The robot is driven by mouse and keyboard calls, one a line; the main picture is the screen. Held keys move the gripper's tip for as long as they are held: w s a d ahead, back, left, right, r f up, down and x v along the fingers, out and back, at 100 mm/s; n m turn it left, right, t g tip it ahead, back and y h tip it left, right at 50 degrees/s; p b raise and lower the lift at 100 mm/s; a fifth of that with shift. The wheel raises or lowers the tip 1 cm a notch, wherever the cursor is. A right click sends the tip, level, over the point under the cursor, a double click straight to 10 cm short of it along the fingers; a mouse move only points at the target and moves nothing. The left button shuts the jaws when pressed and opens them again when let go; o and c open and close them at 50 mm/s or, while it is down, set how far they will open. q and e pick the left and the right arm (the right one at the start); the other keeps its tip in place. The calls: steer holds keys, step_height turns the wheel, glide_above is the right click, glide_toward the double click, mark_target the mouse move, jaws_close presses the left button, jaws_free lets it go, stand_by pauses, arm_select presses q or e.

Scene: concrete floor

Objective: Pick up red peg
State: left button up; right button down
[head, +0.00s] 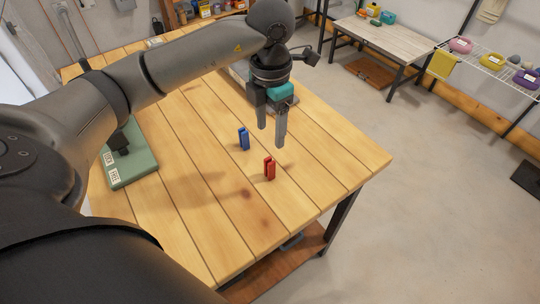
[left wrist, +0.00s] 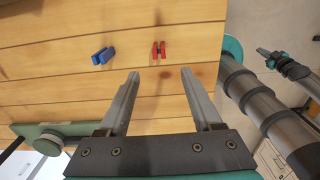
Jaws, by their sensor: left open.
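In the left wrist view the fingers (left wrist: 160,72) are spread wide apart and touch neither peg.
The wooden table (head: 205,215) is mostly bare around the pegs. A green board with labels (head: 133,168) lies at its left. A grey flat item (head: 237,84) lies behind my gripper. A second table (head: 385,42) and a wire shelf (head: 475,55) stand farther right.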

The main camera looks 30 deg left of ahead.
arm_select(q)
glide_above(270, 167)
steer(key=f, duration=0.6)
steer(key=shift+w+a, duration=0.15)
steer(key=shift+w, duration=0.15)
step_height(270, 167, down, 3)
steer(key=shift+w+r+b, duration=0.1)
steer(key=shift+b, duration=0.25)
steer(key=shift+f, duration=0.2)
steer(key=f, duration=0.4)
steer(key=shift+w+a+f, duration=0.2)
steer(key=shift+a+f, duration=0.05)
steer(key=shift+f, duration=0.15)
arm_select(e)
steer(key=s, duration=0.1)
steer(key=s+f, duration=0.1)
steer(key=s+d, duration=0.1)
steer(key=shift+s+f+g, duration=0.1)
steer(key=shift+f+g, duration=0.1)
steer(key=shift+g, duration=0.1)
arm_select(q)
steer(key=shift+c, duration=0.3)
jaws_close()
arm_select(e)
steer(key=shift+s+d, duration=0.15)
steer(key=shift+d, duration=0.1)
